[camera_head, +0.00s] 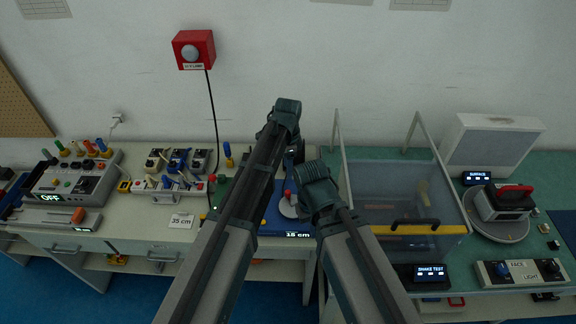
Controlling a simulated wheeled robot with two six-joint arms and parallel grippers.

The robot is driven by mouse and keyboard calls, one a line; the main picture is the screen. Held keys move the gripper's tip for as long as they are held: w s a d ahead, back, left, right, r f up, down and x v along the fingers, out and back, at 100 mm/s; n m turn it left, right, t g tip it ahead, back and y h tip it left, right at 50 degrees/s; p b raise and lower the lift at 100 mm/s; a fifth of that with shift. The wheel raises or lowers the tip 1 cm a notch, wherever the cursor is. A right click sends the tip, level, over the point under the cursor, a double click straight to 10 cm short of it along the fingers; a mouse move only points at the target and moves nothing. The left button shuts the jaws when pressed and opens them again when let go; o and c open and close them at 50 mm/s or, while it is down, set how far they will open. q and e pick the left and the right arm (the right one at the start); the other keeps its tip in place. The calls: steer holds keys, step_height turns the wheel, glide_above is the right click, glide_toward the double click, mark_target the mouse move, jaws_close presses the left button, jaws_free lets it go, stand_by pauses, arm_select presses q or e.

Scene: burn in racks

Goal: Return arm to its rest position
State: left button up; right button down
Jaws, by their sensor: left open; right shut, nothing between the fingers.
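My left arm reaches up from the bottom over the bench, and its wrist bends down at the far end. My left gripper (293,150) is open below that wrist, above the blue base of a bench device; its fingers are mostly hidden. My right arm comes up from the lower right and ends lower, beside the left edge of the clear-lidded box. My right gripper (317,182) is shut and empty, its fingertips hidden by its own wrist. The two arms are close together but appear apart.
A clear box (402,200) with a yellow-black handle stands right of my arms. A red-handled device (503,202) sits on a round plate farther right. A red knob (288,194) shows between my arms. Left are a connector rack (180,165) and a panel reading OFF (75,180).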

arm_select(q)
steer(key=s+a+n, duration=1.5)
steer(key=s, duration=0.3)
steer(key=s+d+f+m+y+b, duration=0.1)
steer(key=s+d+f+m+b, duration=0.2)
steer(key=d, duration=0.7)
steer(key=shift+s+d+f+b, duration=0.4)
steer(key=shift+s+f+b, duration=0.6)
steer(key=shift+s, duration=0.25)
